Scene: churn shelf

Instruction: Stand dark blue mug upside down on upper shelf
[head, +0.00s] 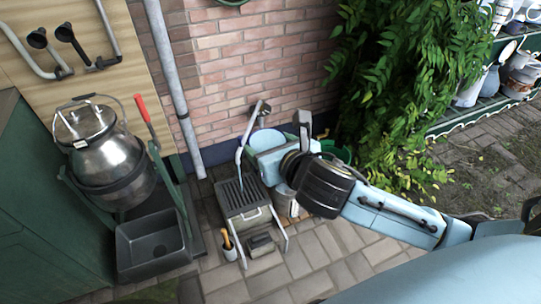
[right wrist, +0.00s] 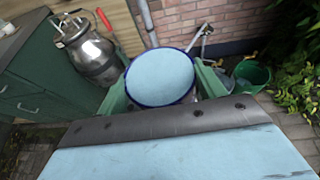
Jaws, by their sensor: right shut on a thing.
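My right gripper (head: 268,150) is shut on a round, light blue thing with a dark blue rim (right wrist: 160,77), which I take to be the mug. In the right wrist view its round face points to the camera between the two green fingers, and its sides are hidden. In the head view a pale part of it (head: 266,139) shows just beyond the gripper, above the metal stand. The green shelf unit with scalloped white trim is at the upper right. Its upper shelf (head: 512,42) is partly cut off by the frame. My left gripper is not in view.
A slatted metal stand (head: 240,196) is below the right gripper. A steel churn (head: 108,150) and a black basin (head: 152,245) stand left. A green bucket (right wrist: 250,74) is by the wall. Leafy branches (head: 400,80) hang before the shelves, which hold several pots and mugs.

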